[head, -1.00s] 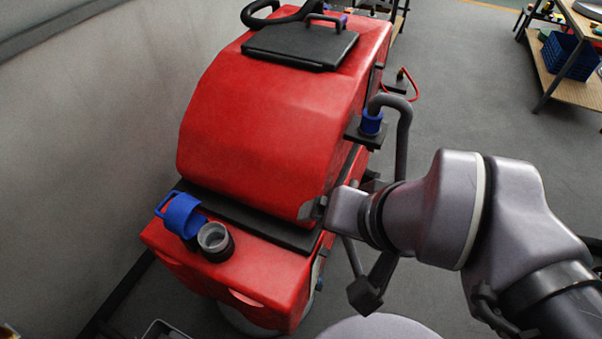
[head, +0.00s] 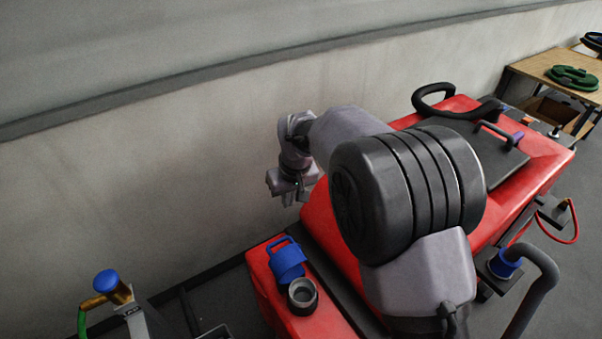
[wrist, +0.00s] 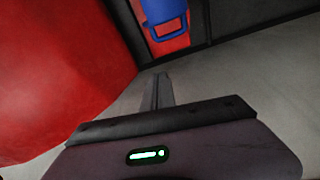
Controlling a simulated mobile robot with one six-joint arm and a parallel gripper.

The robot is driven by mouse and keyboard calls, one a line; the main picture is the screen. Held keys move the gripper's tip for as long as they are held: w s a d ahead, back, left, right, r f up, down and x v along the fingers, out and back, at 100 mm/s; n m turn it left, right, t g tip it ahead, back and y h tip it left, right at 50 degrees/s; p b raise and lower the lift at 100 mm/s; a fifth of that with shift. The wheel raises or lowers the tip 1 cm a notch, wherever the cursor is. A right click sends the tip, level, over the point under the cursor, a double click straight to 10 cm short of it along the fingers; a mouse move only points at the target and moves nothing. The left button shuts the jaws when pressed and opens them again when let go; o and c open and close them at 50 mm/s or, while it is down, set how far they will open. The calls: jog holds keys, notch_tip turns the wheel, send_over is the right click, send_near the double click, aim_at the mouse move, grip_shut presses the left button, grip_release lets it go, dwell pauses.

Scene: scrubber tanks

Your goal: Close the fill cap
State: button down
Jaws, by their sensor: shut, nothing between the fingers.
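The blue fill cap (head: 287,261) is swung open beside the dark round fill neck (head: 302,295) on the red scrubber's low deck (head: 261,284). The neck's opening is uncovered. The cap also shows at the top of the wrist view (wrist: 165,17), with its loop handle facing my gripper. My gripper (head: 291,190) is above and behind the cap, near the wall side of the machine, touching nothing that I can see. In the wrist view its fingers (wrist: 157,90) are together and empty. The neck is not visible in the wrist view.
The red tank body (head: 335,235) rises just behind the deck, partly hidden by my arm. The pale wall (head: 130,190) runs close along the left. A blue-topped item (head: 107,281) stands at the lower left. A hose with a blue collar (head: 505,263) is at right.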

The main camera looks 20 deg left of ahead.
jog(key=s+a+f+n+b, duration=0.1)
jog(key=a+f+b, duration=0.1)
jog(key=f, duration=1.2)
jog(key=shift+s+a+n, duration=0.3)
jog(key=shift+s+a, duration=0.05)
jog(key=shift+a, duration=0.35)
jog(key=shift+f+b, duration=0.1)
jog(key=shift+b, duration=0.4)
